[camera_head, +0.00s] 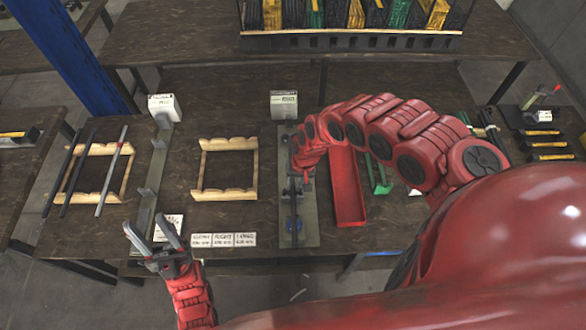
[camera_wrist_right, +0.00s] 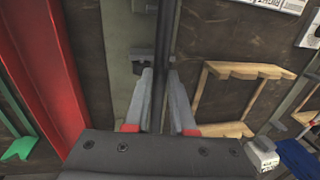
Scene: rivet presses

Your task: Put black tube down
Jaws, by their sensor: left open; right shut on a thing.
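My right gripper (camera_head: 299,178) is at the grey press fixture (camera_head: 310,225) in the middle of the table. In the right wrist view its two fingers (camera_wrist_right: 160,105) are closed on a dark black tube (camera_wrist_right: 167,40), which runs lengthwise along the fixture. My arm partly hides the tube in the head view, and I cannot tell whether it touches the fixture. My left gripper (camera_head: 155,240) is open and empty, at the table's front edge on the left.
An empty wooden rack (camera_head: 224,194) lies left of the fixture; another wooden rack (camera_head: 97,149) further left carries several tubes. A long red tray (camera_head: 347,190) stands right of the fixture. White label cards (camera_head: 223,240) lie at the front edge.

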